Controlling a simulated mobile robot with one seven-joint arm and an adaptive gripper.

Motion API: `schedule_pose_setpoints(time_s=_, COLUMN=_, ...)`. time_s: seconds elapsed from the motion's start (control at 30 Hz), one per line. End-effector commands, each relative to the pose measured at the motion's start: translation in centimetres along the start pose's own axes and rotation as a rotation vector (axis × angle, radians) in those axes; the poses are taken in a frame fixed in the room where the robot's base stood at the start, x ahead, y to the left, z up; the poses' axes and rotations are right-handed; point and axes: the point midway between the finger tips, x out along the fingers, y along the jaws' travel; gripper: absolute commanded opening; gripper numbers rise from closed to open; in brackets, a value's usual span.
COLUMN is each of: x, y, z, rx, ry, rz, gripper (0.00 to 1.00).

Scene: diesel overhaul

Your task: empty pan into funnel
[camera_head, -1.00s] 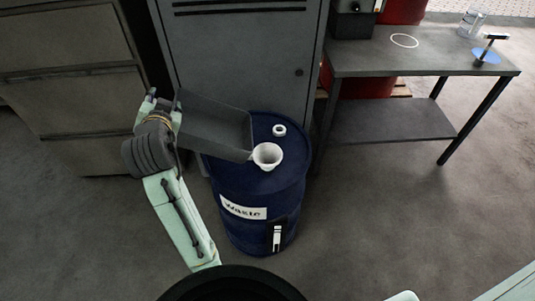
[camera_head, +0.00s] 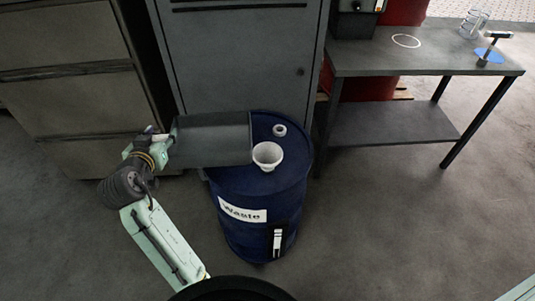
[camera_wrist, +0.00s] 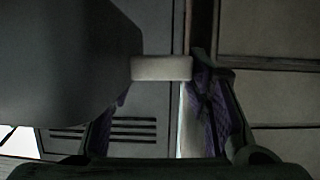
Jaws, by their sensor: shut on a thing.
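The dark grey pan (camera_head: 212,143) is in the air over the left part of the blue waste drum's top. Its right end is beside the white funnel (camera_head: 267,155), which stands on the drum (camera_head: 250,195). My gripper (camera_head: 164,146) is left of the pan and shut on its handle. In the wrist view the pan (camera_wrist: 60,60) fills the upper left, and a pale handle (camera_wrist: 162,68) sits between the fingers (camera_wrist: 158,85). I cannot tell whether anything is in the pan or the funnel.
A small white ring-shaped cap (camera_head: 279,130) is on the drum top behind the funnel. A grey locker (camera_head: 240,60) stands close behind the drum, and drawers (camera_head: 70,95) stand at the left. A metal table (camera_head: 370,62) is at the right. The floor at the right front is clear.

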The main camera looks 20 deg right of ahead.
Motion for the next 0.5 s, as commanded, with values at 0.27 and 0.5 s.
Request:
schedule_pose_setpoints(time_s=0.27, x=-0.3, y=-1.7, z=-0.6, rx=0.001, ry=0.003, rz=-0.004, gripper=0.0)
schedule_pose_setpoints(time_s=0.5, x=-0.6, y=-4.9, z=-1.4, rx=0.002, ry=0.003, rz=-0.003, gripper=0.0)
